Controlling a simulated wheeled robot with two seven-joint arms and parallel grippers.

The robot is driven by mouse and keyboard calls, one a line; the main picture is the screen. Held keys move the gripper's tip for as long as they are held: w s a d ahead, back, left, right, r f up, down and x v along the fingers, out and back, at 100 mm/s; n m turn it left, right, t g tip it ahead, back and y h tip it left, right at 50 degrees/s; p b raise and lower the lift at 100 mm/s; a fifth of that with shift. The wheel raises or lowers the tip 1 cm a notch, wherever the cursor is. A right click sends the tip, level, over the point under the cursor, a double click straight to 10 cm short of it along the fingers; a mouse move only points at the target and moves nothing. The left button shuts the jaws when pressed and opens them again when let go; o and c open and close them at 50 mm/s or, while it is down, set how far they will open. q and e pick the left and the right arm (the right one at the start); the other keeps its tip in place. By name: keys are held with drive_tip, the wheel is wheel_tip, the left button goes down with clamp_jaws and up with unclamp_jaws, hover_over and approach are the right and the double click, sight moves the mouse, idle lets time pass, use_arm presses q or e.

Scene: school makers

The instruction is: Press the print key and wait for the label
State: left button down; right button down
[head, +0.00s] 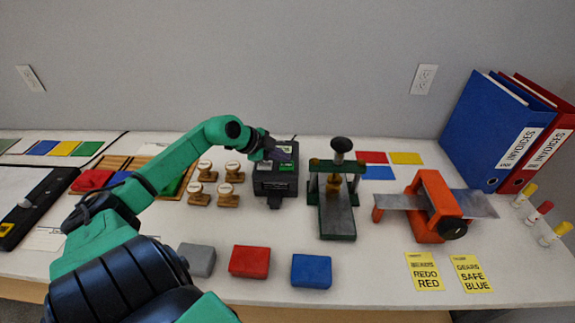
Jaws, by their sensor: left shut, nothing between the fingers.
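The label printer (273,182) is a dark box on the white table near the middle, with green and white patches on its top. My left gripper (279,154) reaches in from the left and its shut, empty fingers are over the top of the printer. I cannot tell whether the fingertips touch a key. The print key itself is hard to make out under the gripper. No label is clearly seen coming out of the printer front. My right gripper is not in view.
Several wooden stamps (199,193) stand just left of the printer. A green press (337,222) and an orange machine (436,212) stand to its right. Grey, red and blue blocks (249,262) and yellow cards (424,271) lie in front. Blue and red binders (497,130) stand at right.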

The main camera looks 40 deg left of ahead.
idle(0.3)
use_arm(q)
drive_tip(key=shift+f, duration=0.45)
idle(0.3)
drive_tip(key=shift+r+p, duration=0.55)
drive_tip(key=shift+p, duration=0.55)
drive_tip(key=shift+f, duration=0.1)
